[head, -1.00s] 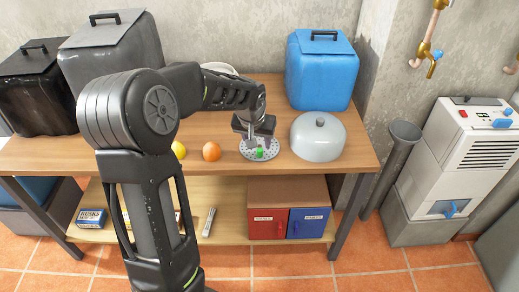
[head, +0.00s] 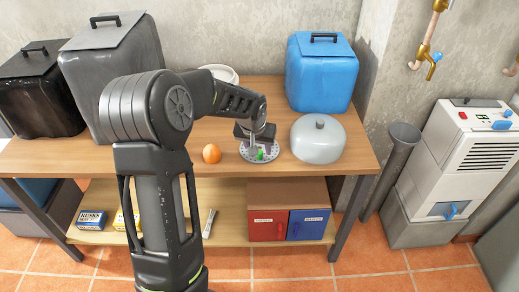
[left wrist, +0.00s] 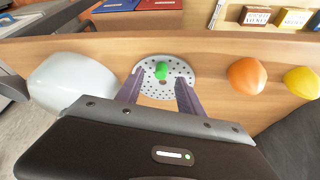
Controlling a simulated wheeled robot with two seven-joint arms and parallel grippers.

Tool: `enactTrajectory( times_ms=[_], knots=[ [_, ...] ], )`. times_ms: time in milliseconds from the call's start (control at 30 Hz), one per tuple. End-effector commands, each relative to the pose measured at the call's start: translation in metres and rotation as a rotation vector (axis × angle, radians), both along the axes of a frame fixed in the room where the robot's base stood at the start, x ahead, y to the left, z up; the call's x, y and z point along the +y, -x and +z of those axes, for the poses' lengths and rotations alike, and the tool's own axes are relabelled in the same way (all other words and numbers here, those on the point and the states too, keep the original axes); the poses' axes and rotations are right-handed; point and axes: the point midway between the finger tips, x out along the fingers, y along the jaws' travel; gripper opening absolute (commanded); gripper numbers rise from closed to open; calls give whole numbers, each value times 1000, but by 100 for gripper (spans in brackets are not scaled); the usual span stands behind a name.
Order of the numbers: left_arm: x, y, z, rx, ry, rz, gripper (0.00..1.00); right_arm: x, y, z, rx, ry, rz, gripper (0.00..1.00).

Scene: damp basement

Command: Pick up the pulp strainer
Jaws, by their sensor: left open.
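The pulp strainer (head: 246,155) is a flat, round, perforated metal disc with a green knob, lying on the wooden table top. It also shows in the left wrist view (left wrist: 200,84), with its green knob (left wrist: 162,71) standing up near its middle. My left gripper (head: 262,147) is above the strainer. In the left wrist view its two fingers (left wrist: 160,90) are apart, one on each side of the knob's line, with nothing held between them. I cannot tell how high the fingertips are over the disc. My right gripper does not show.
A light domed lid (head: 318,140) stands close to the right of the strainer. An orange (head: 211,153) lies to the left, and a lemon (left wrist: 302,82) shows in the left wrist view. A blue canister (head: 321,75) and a grey bin (head: 115,70) stand at the back.

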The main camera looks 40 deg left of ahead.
Motion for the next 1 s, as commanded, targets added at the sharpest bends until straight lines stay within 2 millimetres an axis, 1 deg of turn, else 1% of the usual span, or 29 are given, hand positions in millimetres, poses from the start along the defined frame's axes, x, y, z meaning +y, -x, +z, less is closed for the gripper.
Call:
enactTrajectory(
  times_ms=[200,300,400,933,1000],
  knots=[
    [7,-11,-29,4,0,-1,45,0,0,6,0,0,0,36],
    [9,-15,-38,2,0,0,45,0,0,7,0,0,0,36],
    [9,-16,-40,0,-1,0,45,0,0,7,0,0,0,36],
    [9,-16,-40,0,-1,0,45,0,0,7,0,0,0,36],
    [9,-16,-40,0,-1,0,40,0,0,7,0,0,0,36]
  ],
)
